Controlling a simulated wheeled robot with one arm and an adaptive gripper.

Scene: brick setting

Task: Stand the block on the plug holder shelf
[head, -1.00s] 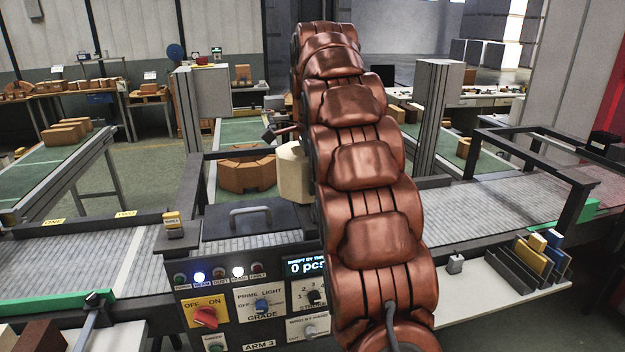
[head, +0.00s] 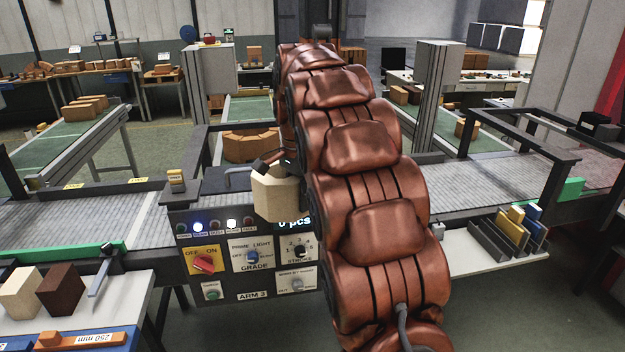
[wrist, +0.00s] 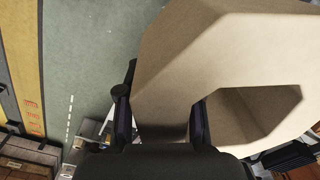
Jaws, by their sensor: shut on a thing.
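My gripper (head: 273,162) is shut on a cream, many-sided block (head: 275,196) and holds it in front of the control panel. The block hides part of the panel's display. In the wrist view my gripper (wrist: 163,118) has its dark fingers on either side of a part of the block (wrist: 215,50). There the block looks large, with an angular opening in it. The white plug holder shelf (head: 470,260) is at the right, beyond my arm. A dark holder (head: 490,240) with yellow and blue plugs (head: 535,228) stands on its right part.
My arm fills the middle and hides the shelf's left end. A small grey block (head: 437,231) sits on the shelf; bare room lies between it and the holder. The control panel (head: 240,255) is below the held block. A left table (head: 130,290) carries pale and brown blocks.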

